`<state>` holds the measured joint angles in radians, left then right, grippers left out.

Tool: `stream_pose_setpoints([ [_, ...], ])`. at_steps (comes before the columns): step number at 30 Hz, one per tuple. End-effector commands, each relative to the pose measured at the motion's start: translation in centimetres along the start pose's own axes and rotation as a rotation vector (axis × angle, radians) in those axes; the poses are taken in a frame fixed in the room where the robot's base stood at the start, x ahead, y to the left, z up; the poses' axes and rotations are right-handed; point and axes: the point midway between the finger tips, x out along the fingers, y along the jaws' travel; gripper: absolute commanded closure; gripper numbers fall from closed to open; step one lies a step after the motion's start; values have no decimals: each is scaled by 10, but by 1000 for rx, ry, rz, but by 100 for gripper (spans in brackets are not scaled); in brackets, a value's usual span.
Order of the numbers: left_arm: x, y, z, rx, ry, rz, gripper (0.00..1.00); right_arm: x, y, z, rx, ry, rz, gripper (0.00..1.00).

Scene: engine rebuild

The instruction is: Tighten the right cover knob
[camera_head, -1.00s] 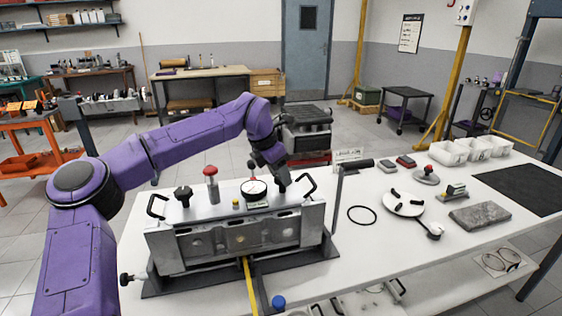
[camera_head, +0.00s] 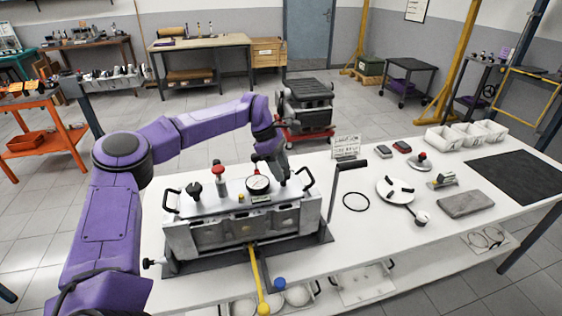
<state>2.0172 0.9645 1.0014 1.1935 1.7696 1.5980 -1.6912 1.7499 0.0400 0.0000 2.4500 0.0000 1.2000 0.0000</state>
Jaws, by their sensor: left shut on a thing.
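The metal engine cover assembly (camera_head: 247,226) sits in a dark fixture on the white bench. On its top stand a black knob (camera_head: 194,190) at the left, a red-capped knob (camera_head: 219,174), and a round dial gauge (camera_head: 258,184). My left arm reaches over from behind, and my left gripper (camera_head: 283,180) points down at the right end of the cover, just right of the gauge. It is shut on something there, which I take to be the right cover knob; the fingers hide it. My right gripper is not in view.
A black handle on an upright post (camera_head: 334,194) stands close right of the cover. Black handles rise at both cover ends. A black ring (camera_head: 356,202), a round white plate (camera_head: 395,190), and white bins (camera_head: 466,136) lie further right. A yellow-knobbed lever (camera_head: 260,285) projects in front.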

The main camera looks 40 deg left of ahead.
Motion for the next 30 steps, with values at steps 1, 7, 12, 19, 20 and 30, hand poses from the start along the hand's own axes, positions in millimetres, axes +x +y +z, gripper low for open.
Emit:
stream_pose_setpoints([
  [1, -3, 1, 2, 26, 1, -11, 85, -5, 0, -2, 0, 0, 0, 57],
  [7, -1, 1, 1, 122, 1, -51, 85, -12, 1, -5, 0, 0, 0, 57],
  [12, -1, 2, 1, 169, 1, -69, 85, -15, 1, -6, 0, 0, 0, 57],
  [19, 0, 2, 1, 193, 1, -79, 85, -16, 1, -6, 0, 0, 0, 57],
  [20, 0, 2, 0, 194, 1, -79, 85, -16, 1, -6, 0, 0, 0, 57],
  [30, 0, 2, 0, 195, 1, -79, 41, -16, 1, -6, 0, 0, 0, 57],
])
